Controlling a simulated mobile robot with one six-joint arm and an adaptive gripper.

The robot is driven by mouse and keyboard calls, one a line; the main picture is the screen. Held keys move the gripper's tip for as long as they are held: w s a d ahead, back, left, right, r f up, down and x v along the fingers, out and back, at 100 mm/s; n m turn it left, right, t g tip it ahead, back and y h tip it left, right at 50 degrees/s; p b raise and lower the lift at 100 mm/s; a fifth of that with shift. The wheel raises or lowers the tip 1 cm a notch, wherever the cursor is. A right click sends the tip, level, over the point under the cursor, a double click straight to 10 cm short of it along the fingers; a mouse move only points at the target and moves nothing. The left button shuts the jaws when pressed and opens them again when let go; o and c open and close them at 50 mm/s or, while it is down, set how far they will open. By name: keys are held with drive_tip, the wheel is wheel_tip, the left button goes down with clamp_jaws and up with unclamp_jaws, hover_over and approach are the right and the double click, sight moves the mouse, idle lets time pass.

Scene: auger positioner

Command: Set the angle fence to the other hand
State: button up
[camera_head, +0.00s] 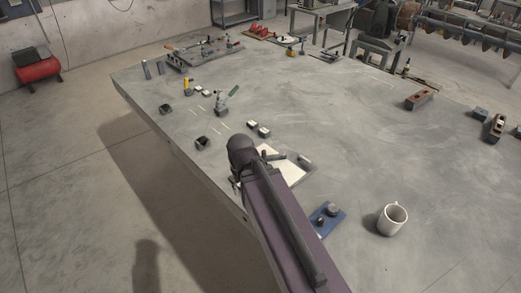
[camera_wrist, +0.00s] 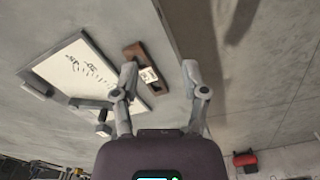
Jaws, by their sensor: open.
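A white board with dark angle marks (camera_wrist: 70,70) lies on the table in the wrist view. Its white face also shows in the head view (camera_head: 288,172), partly hidden by my arm. A grey bar with a knob (camera_wrist: 90,103) lies at the board's edge; it may be the angle fence, but I cannot tell which way it is set. A brown block with a pale label (camera_wrist: 133,50) sits beside the board, close to one finger. My gripper (camera_wrist: 159,68) is open and empty, its fingers apart over the table edge. My arm hides it in the head view.
A blue plate with dark knobs (camera_head: 327,219) and a white mug (camera_head: 392,219) stand to the right of my arm. Small dark blocks (camera_head: 202,143) and a green-handled clamp (camera_head: 222,104) lie farther back. The table's right middle is mostly clear.

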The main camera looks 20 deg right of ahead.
drive_tip(key=shift+d, duration=0.25)
drive_tip(key=shift+o, duration=0.6)
drive_tip(key=shift+d, duration=0.1)
wheel_tip(320, 180, up, 5)
drive_tip(key=n+p, duration=0.5)
hover_over(264, 150)
drive_tip(key=shift+f, duration=0.2)
wheel_tip(264, 150, down, 14)
drive_tip(key=b, duration=1.3)
drive_tip(key=shift+r+b, duration=0.25)
drive_tip(key=shift+b, duration=0.15)
